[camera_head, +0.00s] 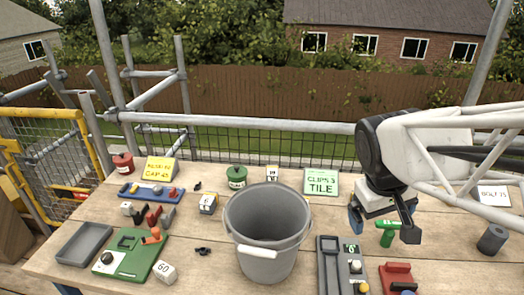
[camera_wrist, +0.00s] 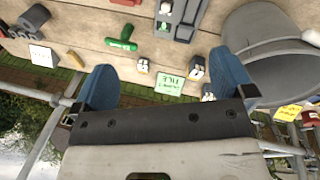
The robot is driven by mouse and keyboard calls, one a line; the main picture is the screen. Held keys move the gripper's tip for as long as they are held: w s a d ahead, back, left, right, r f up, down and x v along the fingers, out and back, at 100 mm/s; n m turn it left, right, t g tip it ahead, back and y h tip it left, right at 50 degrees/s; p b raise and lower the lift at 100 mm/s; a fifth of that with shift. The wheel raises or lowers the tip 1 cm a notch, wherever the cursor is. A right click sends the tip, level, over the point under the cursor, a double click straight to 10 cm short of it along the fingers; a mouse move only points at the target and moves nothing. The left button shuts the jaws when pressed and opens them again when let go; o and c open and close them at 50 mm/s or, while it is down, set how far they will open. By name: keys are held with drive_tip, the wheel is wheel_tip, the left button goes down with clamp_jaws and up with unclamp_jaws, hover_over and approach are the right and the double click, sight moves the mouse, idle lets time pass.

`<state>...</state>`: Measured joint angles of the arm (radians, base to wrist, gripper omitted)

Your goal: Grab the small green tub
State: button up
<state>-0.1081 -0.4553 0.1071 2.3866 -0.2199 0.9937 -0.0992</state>
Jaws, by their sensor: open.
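The small green tub (camera_head: 237,177) stands upright at the back of the wooden table in the head view, just behind the grey bucket. It has a green lid and a pale label. My gripper (camera_head: 383,222) is well to the right of it, above the table, open with nothing between its fingers. In the wrist view my gripper (camera_wrist: 166,80) shows two blue fingers spread wide. I cannot make out the green tub there; a finger or the bucket may hide it.
A green sign (camera_head: 320,182) and a small labelled box (camera_head: 272,174) stand right of the tub. A red tub (camera_head: 123,163) is far left. A green-handled tool (camera_head: 388,237) lies below my gripper.

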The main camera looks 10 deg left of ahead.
drive_tip(key=w+a+f+n+h, duration=0.1)
drive_tip(key=w+a+n+h, duration=0.35)
drive_tip(key=w, duration=1.05)
drive_tip(key=n+t+h, duration=0.3)
drive_tip(key=n+t, duration=0.1)
drive_tip(key=n, duration=0.9)
hover_over(234, 172)
drive_tip(key=s+d, duration=0.9)
drive_tip(key=d, duration=0.1)
wheel_tip(234, 172, down, 12)
drive_tip(key=w+a+f+n+t, duration=0.1)
drive_tip(key=w+a+f+n, duration=0.1)
drive_tip(key=a+f, duration=0.2)
drive_tip(key=w+a+f+n+t, duration=0.2)
drive_tip(key=a+f, duration=0.3)
drive_tip(key=a, duration=0.6)
drive_tip(key=shift+w+f+n+t, duration=0.25)
drive_tip(key=shift+f+n+t, duration=0.05)
drive_tip(key=shift+n, duration=0.05)
drive_tip(key=shift+h, duration=0.25)
drive_tip(key=shift+x, duration=1.3)
drive_tip(key=shift+x, duration=2.65)
